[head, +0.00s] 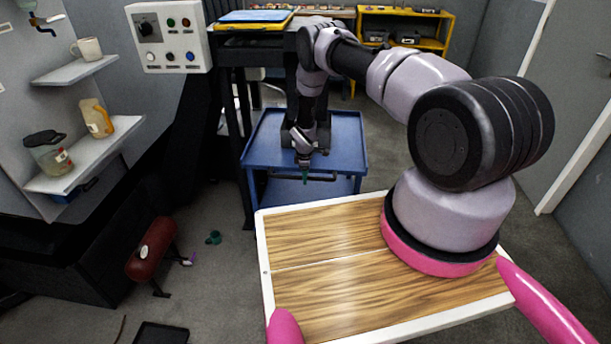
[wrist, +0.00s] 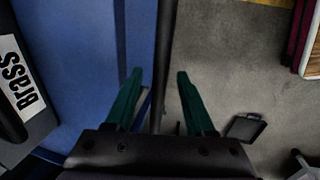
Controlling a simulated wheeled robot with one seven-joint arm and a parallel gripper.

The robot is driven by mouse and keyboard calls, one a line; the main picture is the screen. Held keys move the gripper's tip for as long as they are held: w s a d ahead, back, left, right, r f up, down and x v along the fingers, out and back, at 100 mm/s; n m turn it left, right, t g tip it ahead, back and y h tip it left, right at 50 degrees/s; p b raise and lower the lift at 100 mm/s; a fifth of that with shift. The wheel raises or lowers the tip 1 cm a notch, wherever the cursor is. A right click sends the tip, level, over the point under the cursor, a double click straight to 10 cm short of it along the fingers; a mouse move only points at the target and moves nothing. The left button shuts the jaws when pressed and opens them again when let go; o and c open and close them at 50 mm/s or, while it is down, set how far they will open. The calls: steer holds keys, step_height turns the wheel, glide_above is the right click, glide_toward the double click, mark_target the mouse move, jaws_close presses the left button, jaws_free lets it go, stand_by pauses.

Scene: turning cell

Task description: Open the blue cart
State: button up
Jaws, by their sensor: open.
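The blue cart (head: 347,130) stands beyond the wooden-topped surface in the head view, with a dark bar handle (head: 322,179) along its near side. My gripper (head: 304,178) reaches down to that handle, its green fingers pointing downward. In the wrist view, the green fingers of my gripper (wrist: 158,88) are apart, and the dark bar (wrist: 166,45) runs between them without clear contact. The cart's blue surface (wrist: 80,50) fills the left of that view. I cannot see any opened part of the cart.
A wood-topped surface with a white rim (head: 262,245) is in front. A yellow shelf (head: 447,32) stands at the back. Bare floor (head: 390,168) shows right of the cart.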

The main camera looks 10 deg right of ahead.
jaws_close()
stand_by(1.4)
